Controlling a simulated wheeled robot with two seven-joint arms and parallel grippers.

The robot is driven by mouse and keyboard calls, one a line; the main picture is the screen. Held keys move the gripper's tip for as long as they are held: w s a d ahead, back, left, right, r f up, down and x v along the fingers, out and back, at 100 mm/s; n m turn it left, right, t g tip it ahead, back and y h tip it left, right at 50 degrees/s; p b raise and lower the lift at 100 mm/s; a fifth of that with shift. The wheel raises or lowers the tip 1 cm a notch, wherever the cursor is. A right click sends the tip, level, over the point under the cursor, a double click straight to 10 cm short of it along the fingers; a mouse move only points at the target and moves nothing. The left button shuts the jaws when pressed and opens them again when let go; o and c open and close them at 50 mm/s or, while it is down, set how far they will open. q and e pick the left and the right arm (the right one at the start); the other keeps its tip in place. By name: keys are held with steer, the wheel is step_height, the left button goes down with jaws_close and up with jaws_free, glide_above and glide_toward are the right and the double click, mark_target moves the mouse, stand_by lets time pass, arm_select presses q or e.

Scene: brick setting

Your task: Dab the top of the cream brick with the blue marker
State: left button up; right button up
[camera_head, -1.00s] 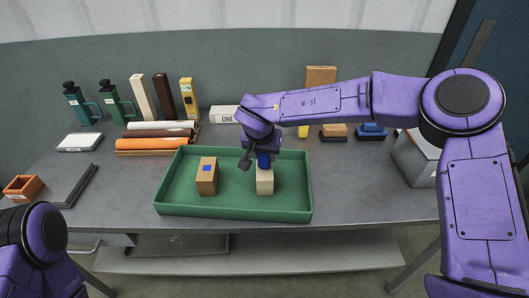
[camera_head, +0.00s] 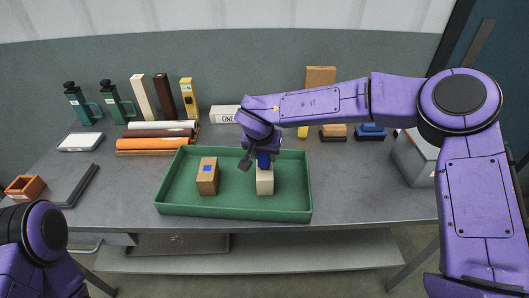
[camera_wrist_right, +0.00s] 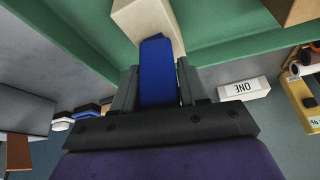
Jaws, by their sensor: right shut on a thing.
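The cream brick (camera_head: 265,183) stands upright in the right half of the green tray (camera_head: 235,212). My right gripper (camera_head: 259,158) is directly above it and shut on the blue marker (camera_head: 264,160), which points down at the brick's top. In the right wrist view the blue marker (camera_wrist_right: 157,70) sits between the fingers, and its tip end overlaps the cream brick (camera_wrist_right: 146,20). I cannot tell for sure whether it touches. The brick's top is mostly hidden by the marker. My left gripper is out of view; only part of my left arm shows at lower left.
A tan brick (camera_head: 207,180) with a blue mark on top stands in the tray's left half. Rolls (camera_head: 155,146), bottles and upright bars line the back. A white "ONE" box (camera_head: 223,114) and stamp-like blocks (camera_head: 370,132) stand behind the tray. A grey box (camera_head: 415,160) is at right.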

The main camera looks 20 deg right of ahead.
steer(key=shift+s+f+p, duration=0.1)
steer(key=shift+f+p, duration=0.05)
steer(key=shift+p, duration=0.25)
stand_by(1.1)
steer(key=shift+r+p, duration=0.9)
steer(key=shift+p, duration=0.25)
step_height(320, 180, up, 6)
steer(key=p, duration=0.7)
steer(key=shift+f, duration=0.3)
steer(key=shift+f, duration=0.1)
